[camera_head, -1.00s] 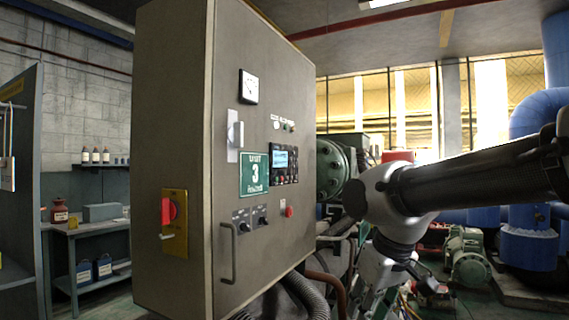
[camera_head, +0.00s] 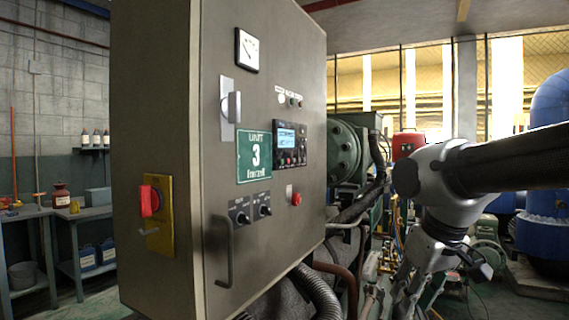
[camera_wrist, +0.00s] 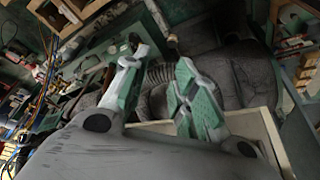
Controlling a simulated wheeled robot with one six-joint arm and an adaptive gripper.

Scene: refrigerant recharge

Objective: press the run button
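The grey control cabinet (camera_head: 180,60) fills the left and middle of the head view, with its door facing right. The door carries a control module (camera_head: 290,144) with a lit blue display and a row of small buttons. Above it are small round lamps or buttons (camera_head: 291,101); below is a red button (camera_head: 296,198). Labels are too small to tell which is the run button. My gripper (camera_wrist: 162,60) shows two spread fingers in the wrist view, with nothing between them. In the head view it hangs low, right of the cabinet and apart from it.
A door handle (camera_head: 223,252), a red switch on a yellow plate (camera_head: 158,204) and two black knobs (camera_head: 252,208) are on the cabinet. Hoses (camera_head: 318,292) and a green machine (camera_head: 346,152) stand right of it. A bench (camera_head: 88,216) is at left.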

